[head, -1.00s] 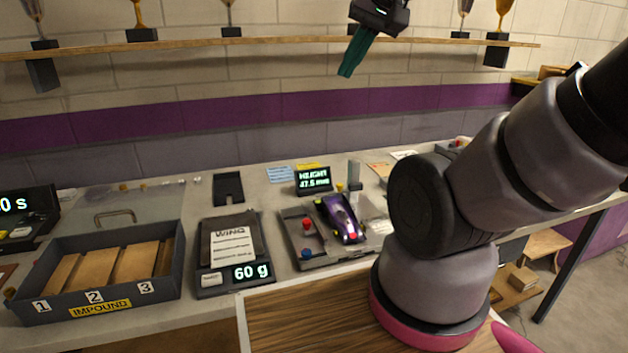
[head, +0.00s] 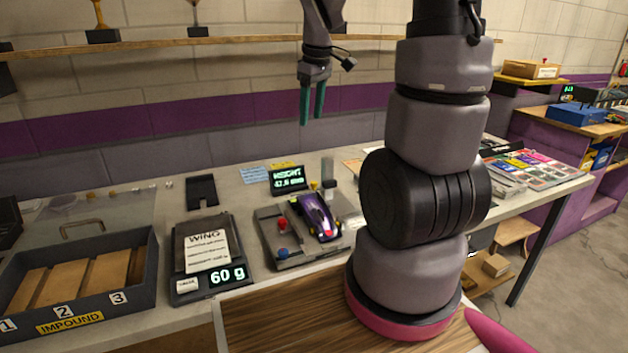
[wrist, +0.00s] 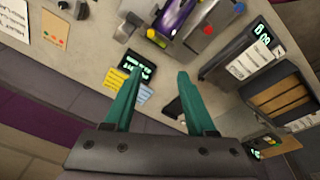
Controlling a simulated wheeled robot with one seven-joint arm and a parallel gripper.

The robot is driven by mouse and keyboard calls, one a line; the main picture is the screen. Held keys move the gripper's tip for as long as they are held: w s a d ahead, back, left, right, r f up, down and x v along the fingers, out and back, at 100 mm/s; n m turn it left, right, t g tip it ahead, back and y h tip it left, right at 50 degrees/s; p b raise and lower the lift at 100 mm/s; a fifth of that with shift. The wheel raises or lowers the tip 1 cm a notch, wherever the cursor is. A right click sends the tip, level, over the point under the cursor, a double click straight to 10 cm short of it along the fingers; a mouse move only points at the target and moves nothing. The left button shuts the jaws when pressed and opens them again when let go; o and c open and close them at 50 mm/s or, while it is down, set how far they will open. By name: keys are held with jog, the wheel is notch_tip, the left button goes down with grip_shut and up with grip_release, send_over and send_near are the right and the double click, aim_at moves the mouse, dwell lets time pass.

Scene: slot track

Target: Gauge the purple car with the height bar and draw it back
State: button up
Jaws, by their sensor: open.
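The purple car (head: 316,213) sits on the grey height gauge plate (head: 270,230), to the right of a red knob (head: 282,224) and a blue knob (head: 283,253). The height display (head: 288,178) stands behind the plate and reads about 47.5 mm. A small grey upright post (head: 329,189) stands behind the car; I cannot tell if it is the height bar. My gripper (head: 312,121) hangs above and behind the bench, fingers down, open and empty, apart from the car. In the wrist view the purple car (wrist: 180,15) shows at the top, beyond the fingertips (wrist: 160,85).
A scale (head: 210,262) showing 60 g, with a WING card, stands left of the gauge. An IMPOUND tray (head: 70,312) with numbered slots is at the far left. A trophy shelf (head: 240,41) runs along the wall. Coloured trays (head: 530,165) lie at the right.

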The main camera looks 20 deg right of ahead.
aim_at(314, 182)
jog(key=w+f+n, duration=0.1)
jog(key=f, duration=0.6)
jog(key=w+d+f+n+g, duration=0.1)
jog(key=f+n, duration=0.1)
jog(key=f, duration=0.5)
jog(key=w+d+f+n+g, duration=0.1)
jog(key=w+f, duration=0.1)
jog(key=f, duration=0.5)
jog(key=shift+d+f+n, duration=0.25)
jog(key=shift+f+n, duration=0.05)
jog(key=shift+n, duration=0.1)
grip_shut()
